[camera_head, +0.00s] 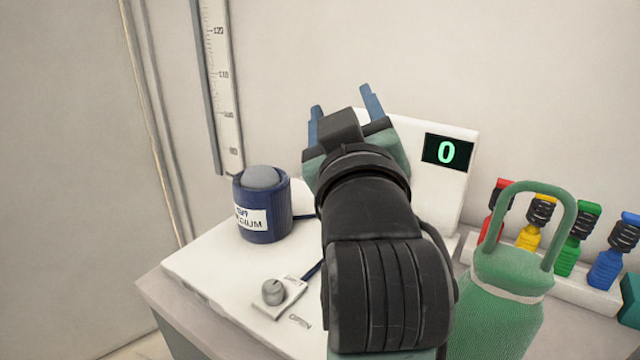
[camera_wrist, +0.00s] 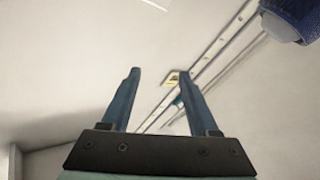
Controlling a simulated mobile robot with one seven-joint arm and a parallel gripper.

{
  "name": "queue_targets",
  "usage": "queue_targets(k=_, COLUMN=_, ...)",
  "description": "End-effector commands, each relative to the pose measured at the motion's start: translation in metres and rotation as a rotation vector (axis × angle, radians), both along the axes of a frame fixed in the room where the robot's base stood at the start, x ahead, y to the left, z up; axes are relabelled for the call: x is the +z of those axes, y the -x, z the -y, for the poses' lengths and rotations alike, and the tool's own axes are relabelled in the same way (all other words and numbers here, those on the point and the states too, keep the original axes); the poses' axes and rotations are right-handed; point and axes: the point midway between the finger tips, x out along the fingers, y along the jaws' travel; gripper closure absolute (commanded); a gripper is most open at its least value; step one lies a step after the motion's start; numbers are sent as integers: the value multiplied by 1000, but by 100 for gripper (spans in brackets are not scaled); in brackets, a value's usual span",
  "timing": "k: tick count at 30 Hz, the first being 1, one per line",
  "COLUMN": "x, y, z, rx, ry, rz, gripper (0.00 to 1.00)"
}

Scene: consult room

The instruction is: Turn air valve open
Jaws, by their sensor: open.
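The air valve is a small grey knob (camera_head: 274,291) on a white plate on the white tabletop, in the lower middle of the head view. A small label with "OPEN" lies beside the plate. My gripper (camera_head: 344,104) is raised above the table, in front of the white display unit, with its blue fingers pointing up and apart. It is up and to the right of the knob in the head view. In the wrist view, my gripper (camera_wrist: 160,95) is open with nothing between its fingers. The knob is not seen in the wrist view.
A dark blue cuff roll (camera_head: 264,205) stands behind the knob. A display (camera_head: 447,152) reads 0. A green bottle (camera_head: 497,310) stands at the right, before several coloured bottles in a white rack (camera_head: 560,275). A wall ruler (camera_head: 222,90) hangs at the back left.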

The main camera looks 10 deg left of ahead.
Motion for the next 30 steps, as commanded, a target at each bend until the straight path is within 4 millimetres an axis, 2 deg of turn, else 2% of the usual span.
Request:
queue_targets(k=1, x=10, y=-11, z=-8, rx=21, ry=60, rz=-65, gripper=39)
queue_targets(k=6, x=-11, y=-35, z=-32, rx=118, ry=274, rz=-263, gripper=39)
queue_targets(k=9, x=-24, y=-40, z=-42, rx=194, ry=404, rz=-375, gripper=39)
queue_targets(k=13, x=-40, y=-38, z=-51, rx=315, ry=571, rz=-515, gripper=39)
queue_targets(k=17, x=-53, y=-26, z=-53, rx=460, ry=724, rz=-644, gripper=39)
queue_targets(k=21, x=-60, y=-5, z=-48, rx=641, ry=871, rz=-766, gripper=39)
queue_targets(k=30, x=-52, y=53, z=-22, rx=1055, ry=1066, rz=-948, gripper=39)
